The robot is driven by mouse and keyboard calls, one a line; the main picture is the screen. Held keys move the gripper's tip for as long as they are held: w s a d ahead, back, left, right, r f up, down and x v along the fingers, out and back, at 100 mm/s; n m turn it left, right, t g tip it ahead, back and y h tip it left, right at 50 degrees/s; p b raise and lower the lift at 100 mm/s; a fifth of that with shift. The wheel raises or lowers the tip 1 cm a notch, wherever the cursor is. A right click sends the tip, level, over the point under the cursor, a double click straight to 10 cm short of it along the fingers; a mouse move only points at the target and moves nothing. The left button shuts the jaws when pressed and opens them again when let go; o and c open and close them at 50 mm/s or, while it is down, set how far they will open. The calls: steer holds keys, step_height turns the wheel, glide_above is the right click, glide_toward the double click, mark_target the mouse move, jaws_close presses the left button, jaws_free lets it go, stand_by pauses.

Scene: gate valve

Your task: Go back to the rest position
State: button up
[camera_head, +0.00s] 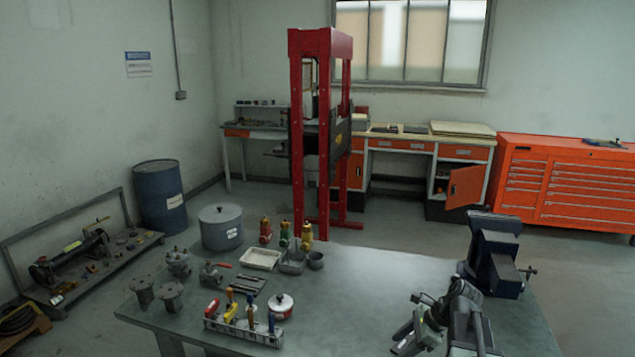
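My gripper (408,341) is at the lower right, low over the near part of the grey workbench (370,290). My dark arm shows behind and right of it. The gripper is small and partly hidden by its own links, so I cannot tell whether its fingers are open or shut. I see nothing clearly held in it. A small grey valve with a red handle (213,273) stands on the left part of the bench, well apart from the gripper. Another grey metal valve part (178,262) stands left of it.
A dark blue vise (493,257) stands at the bench's right, close to my arm. A tool rack (243,328) with coloured handles, a white-lidded pot (281,305) and a large grey pot (221,228) stand on the left. The bench's middle is clear.

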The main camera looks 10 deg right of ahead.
steer(key=a+n, duration=0.1)
steer(key=a, duration=0.2)
steer(key=s+a+f+n+g, duration=0.1)
steer(key=a+n, duration=0.1)
steer(key=a, duration=0.2)
steer(key=a+n+h, duration=0.1)
steer(key=a+n, duration=0.1)
steer(key=a, duration=0.2)
steer(key=shift+s+a+f+g, duration=0.1)
steer(key=shift+s+f+g, duration=0.05)
steer(key=shift+f+g, duration=0.2)
steer(key=s+a+f+n+g+h, duration=0.1)
steer(key=s+a+f+n+h, duration=0.2)
steer(key=a+n, duration=0.45)
steer(key=d+n, duration=0.1)
steer(key=n, duration=0.1)
steer(key=s+d+n+h, duration=0.1)
steer(key=d+n, duration=0.1)
steer(key=n, duration=0.1)
steer(key=d+r+n+h, duration=0.1)
steer(key=d+n, duration=0.1)
steer(key=n, duration=0.1)
steer(key=shift+s+n, duration=0.25)
steer(key=shift+s, duration=0.1)
